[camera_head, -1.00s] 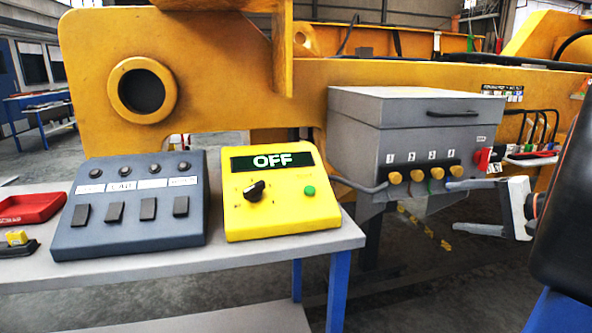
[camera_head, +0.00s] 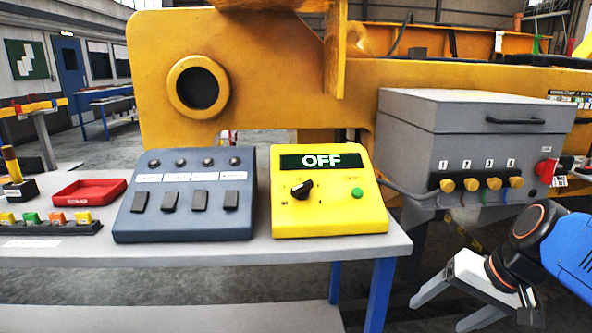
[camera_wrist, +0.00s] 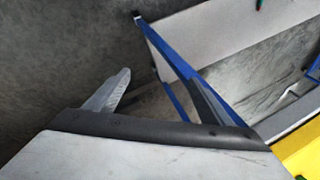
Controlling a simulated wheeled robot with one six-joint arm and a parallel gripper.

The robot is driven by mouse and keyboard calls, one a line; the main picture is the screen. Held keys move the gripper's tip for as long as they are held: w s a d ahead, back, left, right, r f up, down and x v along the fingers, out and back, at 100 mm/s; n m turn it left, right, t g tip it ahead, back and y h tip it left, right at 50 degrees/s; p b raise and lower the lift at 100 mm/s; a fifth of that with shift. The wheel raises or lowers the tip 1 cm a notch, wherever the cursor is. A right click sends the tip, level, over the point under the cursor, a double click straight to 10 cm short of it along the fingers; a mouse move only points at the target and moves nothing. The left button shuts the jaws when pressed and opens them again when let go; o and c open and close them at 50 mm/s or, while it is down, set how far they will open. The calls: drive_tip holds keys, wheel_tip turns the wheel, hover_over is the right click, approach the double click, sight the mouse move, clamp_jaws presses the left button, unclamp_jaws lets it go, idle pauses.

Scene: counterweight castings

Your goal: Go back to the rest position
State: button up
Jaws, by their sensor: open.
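My gripper (camera_head: 437,316) is at the lower right of the head view, its two grey fingers spread apart with nothing between them. It hangs in the air right of the workbench, below the grey box. My blue and black arm comes in from the right edge. In the wrist view the fingers (camera_wrist: 155,98) also stand apart over the floor, with my pale gripper body filling the bottom.
The bench (camera_head: 330,262) holds a yellow OFF control box (camera_head: 325,215), a grey switch panel (camera_head: 185,218) and a red tray (camera_head: 92,190). A grey box (camera_head: 470,150) with yellow knobs stands behind my gripper. A blue-legged bench (camera_wrist: 165,55) is close in the wrist view.

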drive_tip(key=shift+s+a+f+n+t+h, duration=0.15)
drive_tip(key=shift+s+f+n+h, duration=0.35)
drive_tip(key=shift+s+n, duration=0.35)
drive_tip(key=shift+s+d+f+n+t+h, duration=0.1)
drive_tip(key=shift+s+f+n+h, duration=0.2)
drive_tip(key=shift+s+n+h, duration=0.5)
drive_tip(key=shift+s+a+f+n+t+h, duration=0.15)
drive_tip(key=shift+s+f+n+h, duration=0.3)
drive_tip(key=shift+s, duration=0.6)
